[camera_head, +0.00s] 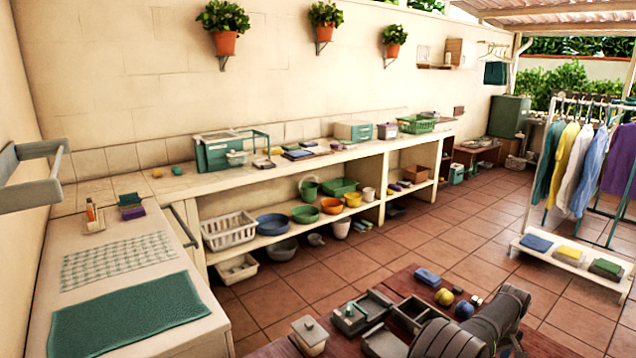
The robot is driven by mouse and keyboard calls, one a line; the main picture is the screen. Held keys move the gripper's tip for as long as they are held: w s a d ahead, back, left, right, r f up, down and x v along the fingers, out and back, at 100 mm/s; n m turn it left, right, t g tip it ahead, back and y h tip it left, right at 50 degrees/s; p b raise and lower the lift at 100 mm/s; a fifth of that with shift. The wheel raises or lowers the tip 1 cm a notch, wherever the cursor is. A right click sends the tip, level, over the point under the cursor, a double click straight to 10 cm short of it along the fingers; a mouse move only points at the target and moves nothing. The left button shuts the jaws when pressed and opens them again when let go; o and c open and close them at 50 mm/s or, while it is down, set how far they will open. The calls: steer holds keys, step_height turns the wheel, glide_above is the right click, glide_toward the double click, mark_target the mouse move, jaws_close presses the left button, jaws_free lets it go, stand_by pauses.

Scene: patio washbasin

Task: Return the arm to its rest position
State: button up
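Dark grey rounded links of my arm (475,331) show at the bottom right, low over the reddish table (395,268). They look folded close together, and the lower part is cut off by the picture's bottom edge. I cannot make out my gripper or its fingers. Nothing held can be seen.
A clothes rack (548,215) stands at right. Tiled floor (420,240) lies clear between.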

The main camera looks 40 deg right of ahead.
steer(key=shift+r, duration=0.9)
